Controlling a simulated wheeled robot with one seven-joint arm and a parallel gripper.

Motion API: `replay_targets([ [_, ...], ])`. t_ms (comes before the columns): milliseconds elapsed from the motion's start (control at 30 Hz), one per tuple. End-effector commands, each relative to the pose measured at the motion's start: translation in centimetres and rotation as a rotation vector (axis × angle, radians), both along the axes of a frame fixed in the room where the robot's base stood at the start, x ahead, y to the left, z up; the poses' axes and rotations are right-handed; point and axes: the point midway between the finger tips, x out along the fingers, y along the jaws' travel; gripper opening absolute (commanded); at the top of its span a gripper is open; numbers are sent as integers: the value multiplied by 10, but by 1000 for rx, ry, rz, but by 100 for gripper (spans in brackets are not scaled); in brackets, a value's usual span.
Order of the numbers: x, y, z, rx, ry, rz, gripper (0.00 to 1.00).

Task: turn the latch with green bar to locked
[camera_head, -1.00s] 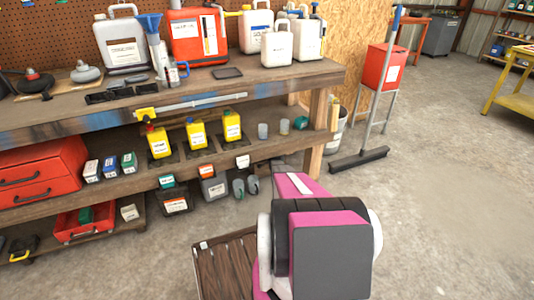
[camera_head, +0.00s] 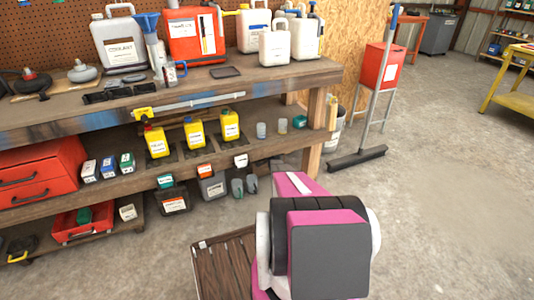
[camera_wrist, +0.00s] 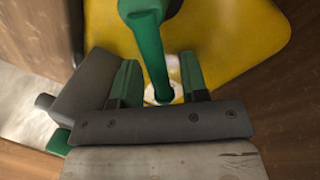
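The latch's green bar (camera_wrist: 150,48) shows in the wrist view. It runs from a thick rounded end at the top down to a pale round spot, over a yellow plate (camera_wrist: 225,45). My gripper (camera_wrist: 158,78) comes from the bottom of that view, with a green finger on each side of the bar. The fingers look apart, with gaps between them and the bar, so the bar does not look clamped. The latch is not visible in the camera_head view, where my arm fills the lower middle.
Brown wood flanks the yellow plate in the wrist view. A slatted wooden piece (camera_head: 226,268) stands beside my arm in the camera_head view. A workbench (camera_head: 200,88) with jugs and shelves is at the left.

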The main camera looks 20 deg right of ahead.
Motion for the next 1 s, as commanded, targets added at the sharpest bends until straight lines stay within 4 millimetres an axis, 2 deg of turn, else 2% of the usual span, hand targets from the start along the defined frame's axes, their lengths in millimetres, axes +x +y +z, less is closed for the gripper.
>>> replay_targets([
  [267, -9, 1, 2, 0, 0, 0, 41],
  [467, -37, 4, 7, 0, 0, 0, 41],
  [800, -96, 9, 17, 0, 0, 0, 41],
  [1000, -107, 9, 17, 0, 0, 0, 41],
])
